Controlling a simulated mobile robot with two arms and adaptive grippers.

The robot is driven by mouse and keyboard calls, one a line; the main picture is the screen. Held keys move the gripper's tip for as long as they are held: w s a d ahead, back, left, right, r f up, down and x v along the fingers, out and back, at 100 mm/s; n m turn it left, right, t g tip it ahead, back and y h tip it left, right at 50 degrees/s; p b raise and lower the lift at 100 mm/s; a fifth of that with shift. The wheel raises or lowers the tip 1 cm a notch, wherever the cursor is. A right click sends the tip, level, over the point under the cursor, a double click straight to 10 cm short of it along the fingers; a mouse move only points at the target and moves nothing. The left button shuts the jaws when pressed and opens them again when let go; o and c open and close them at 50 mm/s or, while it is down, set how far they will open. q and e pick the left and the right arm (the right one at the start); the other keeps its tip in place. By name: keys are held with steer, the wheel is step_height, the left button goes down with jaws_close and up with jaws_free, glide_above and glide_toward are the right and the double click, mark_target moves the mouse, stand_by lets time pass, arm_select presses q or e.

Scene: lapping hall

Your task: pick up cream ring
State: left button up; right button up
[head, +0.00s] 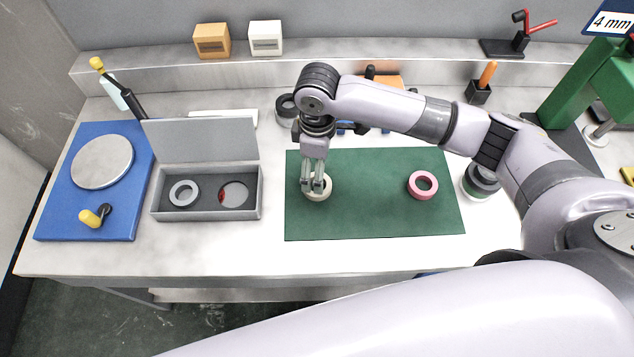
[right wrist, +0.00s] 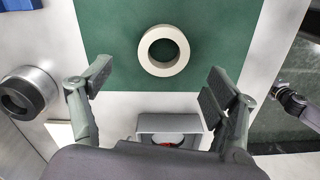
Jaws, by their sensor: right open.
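The cream ring (head: 316,198) lies flat on the left part of the green mat (head: 375,222). In the right wrist view the cream ring (right wrist: 184,50) shows whole, with its open centre on the mat. My right gripper (head: 315,188) points down over the ring in the head view, its fingers covering part of it. In the right wrist view the right gripper (right wrist: 157,85) has its fingers spread wide and holds nothing; the ring shows beyond the gap between them. My left gripper is not clearly seen.
A pink ring (head: 412,187) lies on the mat's right part. An open grey box (head: 207,216) holding a grey ring (head: 173,192) and a disc stands left of the mat. A blue board (head: 70,225) lies further left. Dark cylinders (head: 470,186) stand beyond the mat's right edge.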

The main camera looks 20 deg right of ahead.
steer(key=shift+s+f, duration=0.1)
steer(key=shift+f, duration=0.8)
step_height(320, 180, down, 4)
steer(key=shift+s+a+r+p, duration=0.15)
steer(key=shift+p, duration=0.4)
steer(key=shift+f, duration=0.4)
arm_select(q)
steer(key=shift+w+r, duration=0.7)
steer(key=shift+w, duration=0.15)
arm_select(e)
steer(key=c, duration=1.4)
steer(key=shift+r, duration=0.2)
arm_select(q)
steer(key=shift+f+b, duration=0.65)
arm_select(e)
steer(key=shift+r, duration=9.85)
